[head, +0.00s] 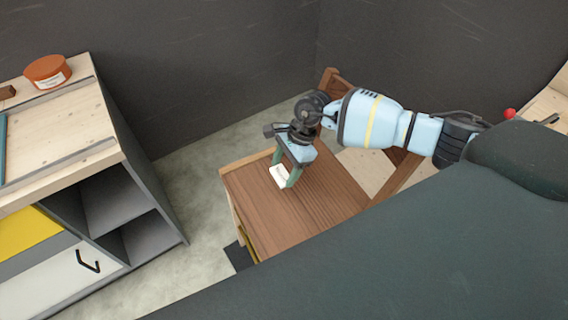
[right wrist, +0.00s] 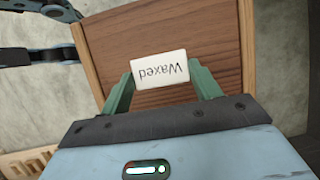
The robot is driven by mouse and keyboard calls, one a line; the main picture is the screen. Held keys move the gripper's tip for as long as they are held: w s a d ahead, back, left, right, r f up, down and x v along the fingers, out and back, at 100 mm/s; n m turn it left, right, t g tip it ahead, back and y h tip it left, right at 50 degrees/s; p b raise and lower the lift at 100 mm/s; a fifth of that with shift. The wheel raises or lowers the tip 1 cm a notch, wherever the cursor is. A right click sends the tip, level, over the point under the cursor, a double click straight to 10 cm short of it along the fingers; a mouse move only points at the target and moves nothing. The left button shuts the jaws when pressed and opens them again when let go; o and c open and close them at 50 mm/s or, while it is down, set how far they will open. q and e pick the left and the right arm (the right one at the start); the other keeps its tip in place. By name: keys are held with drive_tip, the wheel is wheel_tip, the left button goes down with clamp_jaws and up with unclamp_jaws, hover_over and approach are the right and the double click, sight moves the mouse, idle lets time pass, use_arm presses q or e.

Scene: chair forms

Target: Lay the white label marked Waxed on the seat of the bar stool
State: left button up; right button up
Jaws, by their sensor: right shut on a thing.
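The white label marked Waxed (head: 279,178) is held between the fingertips of my right gripper (head: 286,170). In the right wrist view the label (right wrist: 158,66) shows its black word upside down, with a green finger at each short end. The label is over a brown wooden seat (head: 318,200), near its back left part in the head view. I cannot tell whether it touches the seat or hangs just above it. The seat (right wrist: 205,30) fills the middle of the right wrist view.
A wooden backrest post (head: 330,80) rises behind the seat, near my right arm. At the left stands a cabinet (head: 75,140) with an orange-brown tin (head: 47,72) on top. A red knob-like thing (head: 509,114) is at the right. Most of the seat is bare.

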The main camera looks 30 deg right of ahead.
drive_tip(key=shift+f+b, duration=1.2)
drive_tip(key=shift+f, duration=1.9)
use_arm(q)
drive_tip(key=s+f+g+b, duration=0.1)
drive_tip(key=s+f+b, duration=0.1)
drive_tip(key=f, duration=0.3)
drive_tip(key=shift+s+d+f, duration=0.25)
drive_tip(key=shift+s, duration=0.25)
use_arm(e)
drive_tip(key=shift+f, duration=1.9)
drive_tip(key=o, duration=1)
use_arm(q)
drive_tip(key=shift+s, duration=0.15)
use_arm(e)
drive_tip(key=shift+o, duration=0.2)
drive_tip(key=shift+r, duration=0.1)
